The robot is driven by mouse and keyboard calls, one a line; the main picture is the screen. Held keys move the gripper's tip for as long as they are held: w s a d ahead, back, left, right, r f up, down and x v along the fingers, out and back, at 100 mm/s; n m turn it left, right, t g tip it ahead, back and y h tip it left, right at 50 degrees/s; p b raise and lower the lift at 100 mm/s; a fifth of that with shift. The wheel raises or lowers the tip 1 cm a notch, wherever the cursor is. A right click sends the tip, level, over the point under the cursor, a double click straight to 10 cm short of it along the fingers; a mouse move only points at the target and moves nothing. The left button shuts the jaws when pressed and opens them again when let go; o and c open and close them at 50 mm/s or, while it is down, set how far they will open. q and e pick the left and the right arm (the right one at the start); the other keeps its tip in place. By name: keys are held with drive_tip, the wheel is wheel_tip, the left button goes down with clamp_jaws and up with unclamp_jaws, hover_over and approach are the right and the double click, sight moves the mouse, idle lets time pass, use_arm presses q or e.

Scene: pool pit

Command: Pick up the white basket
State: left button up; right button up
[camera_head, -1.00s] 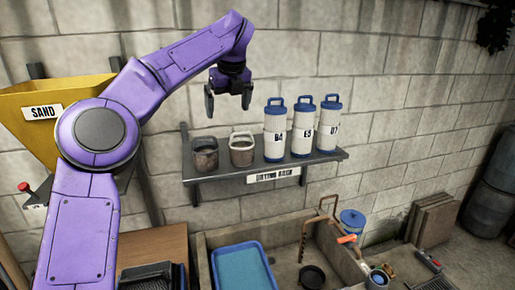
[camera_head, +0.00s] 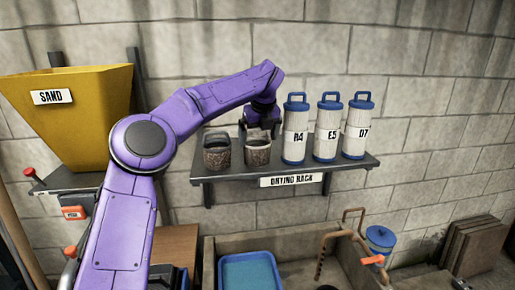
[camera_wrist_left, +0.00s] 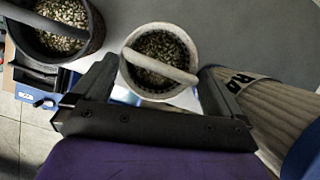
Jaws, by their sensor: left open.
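The white basket (camera_head: 257,158) stands on the drying rack shelf. It is a pale, speckled bucket with a white handle. In the left wrist view the white basket (camera_wrist_left: 188,42) holds dark and light grains, and its handle lies slanted across the opening. My left gripper (camera_head: 260,130) is open and close above the basket in the head view. In the left wrist view my left gripper (camera_wrist_left: 158,70) has its fingers apart, with the near part of the basket between or just beyond the tips. Contact cannot be told. My right gripper is not in view.
A dark basket (camera_head: 216,154) stands to the left on the drying rack (camera_head: 225,172). The white and blue canister R4 (camera_head: 294,140) is close on the right, with E5 (camera_head: 326,142) and D7 (camera_head: 357,140) beyond. A yellow sand hopper (camera_head: 75,125) is at left.

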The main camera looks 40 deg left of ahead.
use_arm(q)
drive_tip(key=shift+x, duration=1.25)
drive_tip(key=shift+s+r, duration=0.1)
drive_tip(key=c, duration=0.7)
drive_tip(key=shift+a, duration=0.1)
